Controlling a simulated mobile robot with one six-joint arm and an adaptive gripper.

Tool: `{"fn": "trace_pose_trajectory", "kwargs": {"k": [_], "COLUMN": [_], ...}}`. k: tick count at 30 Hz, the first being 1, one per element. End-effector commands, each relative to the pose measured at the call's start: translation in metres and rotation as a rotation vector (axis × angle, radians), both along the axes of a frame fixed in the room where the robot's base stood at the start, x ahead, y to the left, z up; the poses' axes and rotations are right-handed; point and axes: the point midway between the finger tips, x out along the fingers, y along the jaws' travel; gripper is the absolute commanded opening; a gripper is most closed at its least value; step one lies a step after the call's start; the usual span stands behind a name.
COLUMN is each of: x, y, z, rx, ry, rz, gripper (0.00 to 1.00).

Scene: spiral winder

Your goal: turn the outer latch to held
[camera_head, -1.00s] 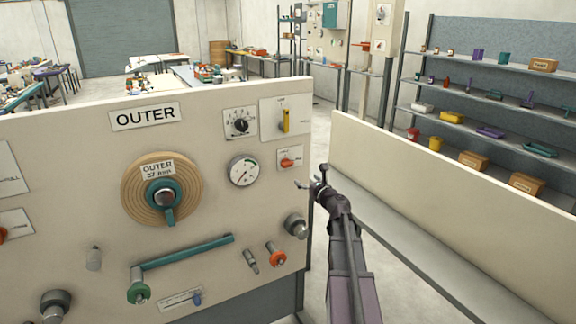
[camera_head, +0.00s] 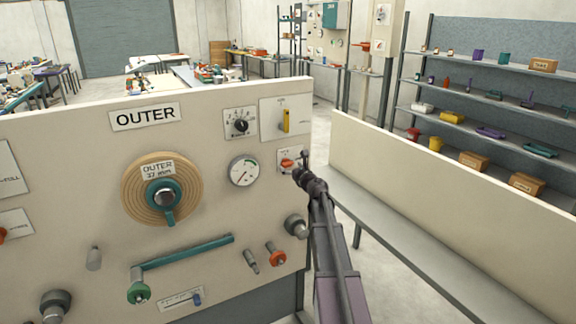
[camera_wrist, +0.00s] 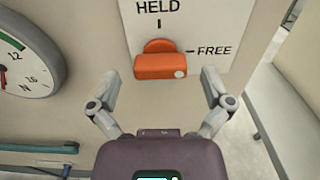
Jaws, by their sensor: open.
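The orange outer latch (camera_wrist: 160,65) sits on a white plate in the wrist view. Its bar lies level, with a white dot at its right end, on the side of the FREE mark. The HELD mark is above it. In the head view the latch (camera_head: 287,163) is at the panel's right edge, partly behind my gripper. My gripper (camera_wrist: 161,76) is open, one finger on each side of the latch. It appears empty. I cannot tell whether a finger touches the latch. In the head view my gripper (camera_head: 302,165) is close before the panel.
A round gauge (camera_head: 243,171) is left of the latch, and a yellow switch (camera_head: 286,120) is above it. A grey knob (camera_head: 296,225) sticks out below.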

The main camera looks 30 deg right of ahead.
Motion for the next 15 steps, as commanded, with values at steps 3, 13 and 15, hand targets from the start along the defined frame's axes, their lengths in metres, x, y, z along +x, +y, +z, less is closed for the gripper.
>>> {"fn": "trace_pose_trajectory", "kwargs": {"k": [3, 13, 15], "x": [0.014, 0.023, 0.023], "y": [-0.001, 0.000, 0.000], "z": [0.000, 0.000, 0.000], "rx": [0.000, 0.000, 0.000], "ry": [0.000, 0.000, 0.000], "rz": [0.001, 0.000, 0.000], "gripper": [1.00, 1.00, 1.00]}}
